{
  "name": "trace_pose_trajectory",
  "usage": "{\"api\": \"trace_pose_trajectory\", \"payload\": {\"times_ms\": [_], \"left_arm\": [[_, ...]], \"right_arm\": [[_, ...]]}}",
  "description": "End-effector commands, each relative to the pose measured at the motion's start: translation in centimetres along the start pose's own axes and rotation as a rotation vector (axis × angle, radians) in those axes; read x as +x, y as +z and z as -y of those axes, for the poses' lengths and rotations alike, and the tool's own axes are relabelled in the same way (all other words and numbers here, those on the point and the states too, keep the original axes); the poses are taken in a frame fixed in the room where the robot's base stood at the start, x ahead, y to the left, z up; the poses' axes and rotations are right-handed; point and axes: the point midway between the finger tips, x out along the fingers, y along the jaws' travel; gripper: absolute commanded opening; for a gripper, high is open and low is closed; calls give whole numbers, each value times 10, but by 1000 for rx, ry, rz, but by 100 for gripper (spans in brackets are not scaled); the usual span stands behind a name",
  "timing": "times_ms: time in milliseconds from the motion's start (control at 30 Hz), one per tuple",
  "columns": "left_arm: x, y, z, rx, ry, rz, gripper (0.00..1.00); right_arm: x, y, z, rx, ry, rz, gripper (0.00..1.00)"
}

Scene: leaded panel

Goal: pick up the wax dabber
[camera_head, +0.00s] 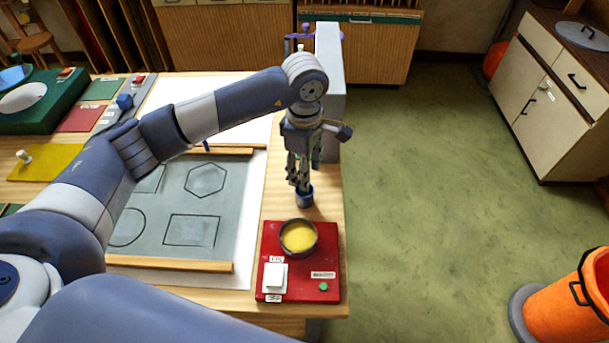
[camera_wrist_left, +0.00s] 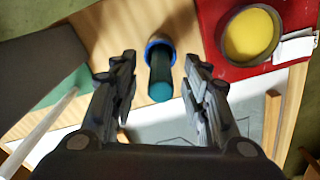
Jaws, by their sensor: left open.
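The wax dabber shows in the left wrist view as a dark teal handle (camera_wrist_left: 160,80) with a rounded end pointing toward the camera. It stands in a small blue-rimmed cup (camera_wrist_left: 154,43), which is also in the head view (camera_head: 304,198) near the table's right edge. My left gripper (camera_head: 299,183) points down just above the cup. In the wrist view its open fingers (camera_wrist_left: 160,62) lie on either side of the handle, with visible gaps on both sides. In the head view the fingers mostly hide the handle. My right gripper is in neither view.
A red base (camera_head: 325,255) with a round pot of yellow wax (camera_head: 298,237) and a white switch (camera_head: 275,277) sits in front of the cup. A grey panel (camera_head: 190,230) with outlined shapes lies to the left. A tall grey block (camera_head: 329,85) stands behind the gripper.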

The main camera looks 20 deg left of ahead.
Motion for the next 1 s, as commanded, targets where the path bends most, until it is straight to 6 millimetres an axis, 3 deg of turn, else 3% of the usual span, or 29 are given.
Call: {"api": "trace_pose_trajectory", "payload": {"times_ms": [133, 367, 567, 600, 1000], "left_arm": [[14, 0, 1, -1, -3, 0, 42], [17, 0, 0, 0, 1, 0, 42], [17, 0, 0, 0, 0, 0, 2], [17, 0, 0, 0, 0, 0, 0], [10, 0, -1, -1, 3, 0, 0]], "right_arm": [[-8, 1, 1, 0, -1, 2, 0], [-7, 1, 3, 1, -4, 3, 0], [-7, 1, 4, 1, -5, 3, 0], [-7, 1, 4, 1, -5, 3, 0], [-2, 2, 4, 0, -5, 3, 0]]}}
